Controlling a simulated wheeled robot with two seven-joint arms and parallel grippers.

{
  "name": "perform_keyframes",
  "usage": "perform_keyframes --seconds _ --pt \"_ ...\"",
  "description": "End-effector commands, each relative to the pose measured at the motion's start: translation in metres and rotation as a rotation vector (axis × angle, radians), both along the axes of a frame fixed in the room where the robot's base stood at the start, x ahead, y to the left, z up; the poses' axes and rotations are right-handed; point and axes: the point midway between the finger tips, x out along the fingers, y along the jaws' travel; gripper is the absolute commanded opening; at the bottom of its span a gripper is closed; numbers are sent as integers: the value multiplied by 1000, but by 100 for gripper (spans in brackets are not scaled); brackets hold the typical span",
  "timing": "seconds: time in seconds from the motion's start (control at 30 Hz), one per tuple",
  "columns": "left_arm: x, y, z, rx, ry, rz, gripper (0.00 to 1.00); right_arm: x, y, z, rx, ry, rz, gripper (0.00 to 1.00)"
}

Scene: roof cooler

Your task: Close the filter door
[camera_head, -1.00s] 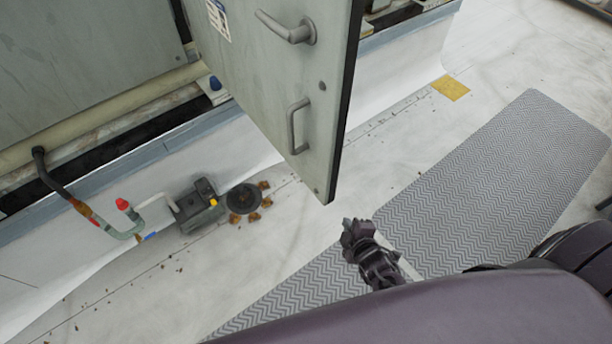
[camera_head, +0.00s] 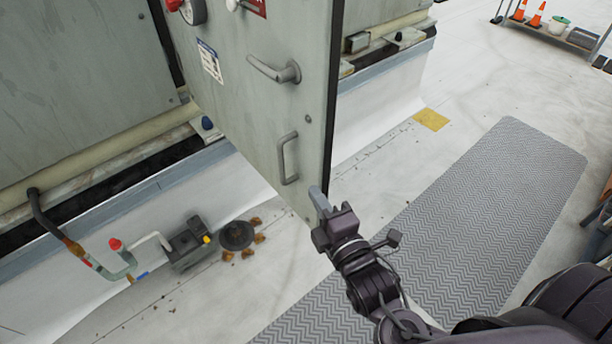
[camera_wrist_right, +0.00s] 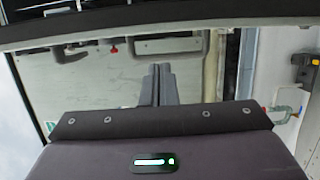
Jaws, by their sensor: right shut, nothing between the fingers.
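The filter door (camera_head: 240,105) is a tall grey-green panel standing open, swung out from the unit. It has a lever handle (camera_head: 276,71) and a lower pull handle (camera_head: 287,158). My right gripper (camera_head: 320,203) is by the door's lower free corner, and in the head view its fingertips overlap the edge there. I cannot tell if they touch it. In the right wrist view the two fingers (camera_wrist_right: 157,86) are together and empty, in front of a pale panel. My left gripper is not in view.
A grey zigzag mat (camera_head: 460,215) lies on the pale roof floor at the right. A small pump (camera_head: 188,243) with a pipe and a round drain (camera_head: 236,235) lie below the door. Orange cones (camera_head: 536,14) on a cart stand far at the upper right.

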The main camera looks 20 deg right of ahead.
Motion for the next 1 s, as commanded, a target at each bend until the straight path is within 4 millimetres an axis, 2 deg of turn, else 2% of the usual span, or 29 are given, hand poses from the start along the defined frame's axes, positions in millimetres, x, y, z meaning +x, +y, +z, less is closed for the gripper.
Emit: perform_keyframes --seconds 0.3,0.5,0.7,1.0 --pt "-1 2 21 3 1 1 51 55 3 4 0 -2 -2 0" --pt "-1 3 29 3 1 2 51 84 5 2 1 -1 -2 0" --pt "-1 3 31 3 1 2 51 95 6 0 1 1 0 0" --pt "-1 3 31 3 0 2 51 95 6 -1 1 2 0 0"
